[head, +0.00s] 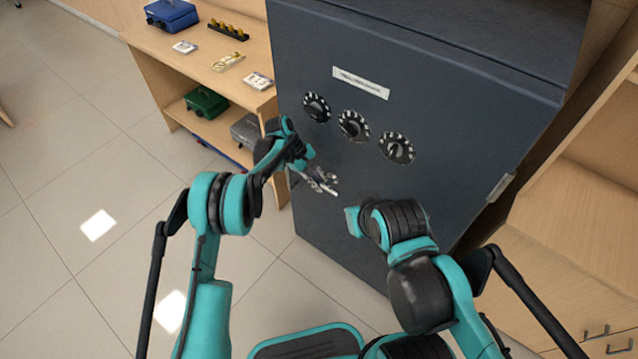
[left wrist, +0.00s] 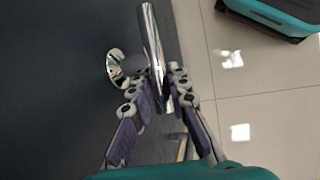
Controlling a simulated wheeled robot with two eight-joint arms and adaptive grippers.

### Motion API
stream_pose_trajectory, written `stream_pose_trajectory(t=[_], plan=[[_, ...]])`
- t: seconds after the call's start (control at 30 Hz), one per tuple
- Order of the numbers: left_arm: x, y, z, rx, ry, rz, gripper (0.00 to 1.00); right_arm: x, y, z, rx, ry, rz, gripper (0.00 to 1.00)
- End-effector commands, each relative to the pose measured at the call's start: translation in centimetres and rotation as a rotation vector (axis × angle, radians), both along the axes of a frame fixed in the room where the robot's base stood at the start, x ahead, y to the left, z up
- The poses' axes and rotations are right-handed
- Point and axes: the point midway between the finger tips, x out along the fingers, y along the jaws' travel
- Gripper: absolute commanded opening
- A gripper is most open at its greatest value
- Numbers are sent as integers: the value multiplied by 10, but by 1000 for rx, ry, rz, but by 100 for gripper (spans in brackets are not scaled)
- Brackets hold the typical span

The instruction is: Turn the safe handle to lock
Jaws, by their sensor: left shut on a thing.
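The dark grey safe (head: 400,75) stands in front of me, its door flush with the body as far as I can see. Its handle is a chrome bar (left wrist: 153,40) on a round chrome mount (left wrist: 115,68), seen clearly in the left wrist view. My left gripper (head: 322,182) is at the door below the dials. In the left wrist view my left gripper (left wrist: 157,88) has one finger on each side of the bar and is shut on it. In the head view the fingers largely cover the handle. My right arm is bent before the door; its fingers do not show.
Three black dials (head: 353,125) and a white label (head: 361,83) are on the door above my left gripper. A wooden shelf unit (head: 180,62) with boxes stands at left. Wooden furniture (head: 590,170) is close at right. Tiled floor (head: 70,190) is free at left.

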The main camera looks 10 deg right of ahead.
Motion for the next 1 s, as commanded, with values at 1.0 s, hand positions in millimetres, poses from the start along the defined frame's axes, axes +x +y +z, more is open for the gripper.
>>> stream_pose_trajectory(t=[1.0], plan=[[18, 31, 67, 3, -2, 3, 38, 0, 0, 1, 0, 0, 0, 0]])
